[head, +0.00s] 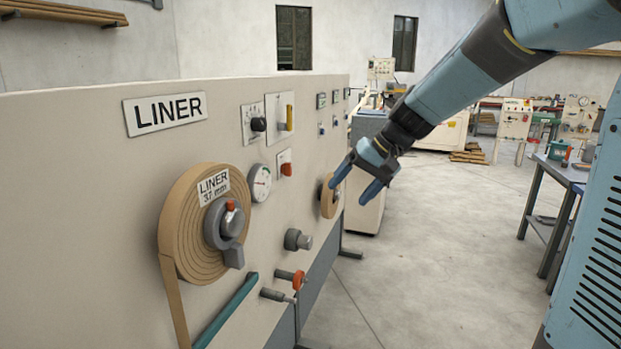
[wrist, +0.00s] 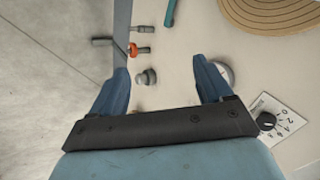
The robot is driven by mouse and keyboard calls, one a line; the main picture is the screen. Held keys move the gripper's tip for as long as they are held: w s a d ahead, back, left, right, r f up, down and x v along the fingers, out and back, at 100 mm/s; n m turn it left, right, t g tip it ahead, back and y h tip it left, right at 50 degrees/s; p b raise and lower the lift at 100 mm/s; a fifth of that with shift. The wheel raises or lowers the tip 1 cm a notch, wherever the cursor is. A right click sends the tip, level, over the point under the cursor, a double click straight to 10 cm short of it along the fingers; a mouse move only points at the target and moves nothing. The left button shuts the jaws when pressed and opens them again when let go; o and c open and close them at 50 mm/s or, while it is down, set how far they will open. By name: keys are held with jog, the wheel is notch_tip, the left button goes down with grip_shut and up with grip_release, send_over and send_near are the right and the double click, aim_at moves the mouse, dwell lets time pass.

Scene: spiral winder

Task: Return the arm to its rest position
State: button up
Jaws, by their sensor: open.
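My gripper (head: 357,178) is at the end of my blue and black arm, which comes in from the upper right in the head view. Its two blue fingers are spread apart with nothing between them. They hang in front of the liner panel (head: 110,240), near a smaller brown roll (head: 329,197) that they partly overlap in the picture. In the wrist view my gripper (wrist: 168,75) also shows open, with a grey knob (wrist: 149,77) seen beyond the gap. I cannot tell the exact distance from the panel.
The panel carries a large liner roll (head: 180,225), a gauge (head: 260,183), a dial switch (head: 257,124) and an orange-handled valve (head: 298,280) that stick out. A blue workbench (head: 560,172) stands at right. The concrete floor (head: 430,270) between is clear.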

jog(key=s+d+t+h, duration=0.1)
jog(key=s+d+h, duration=0.1)
jog(key=s+d, duration=0.2)
jog(key=s+d+t+h, duration=0.1)
jog(key=s+d, duration=0.4)
jog(key=s, duration=0.6)
jog(key=s+d+t+h, duration=0.1)
jog(key=s+d+h, duration=0.2)
jog(key=s+d, duration=0.2)
jog(key=s, duration=0.2)
jog(key=shift+s+r+m, duration=0.3)
jog(key=shift+s+m, duration=0.1)
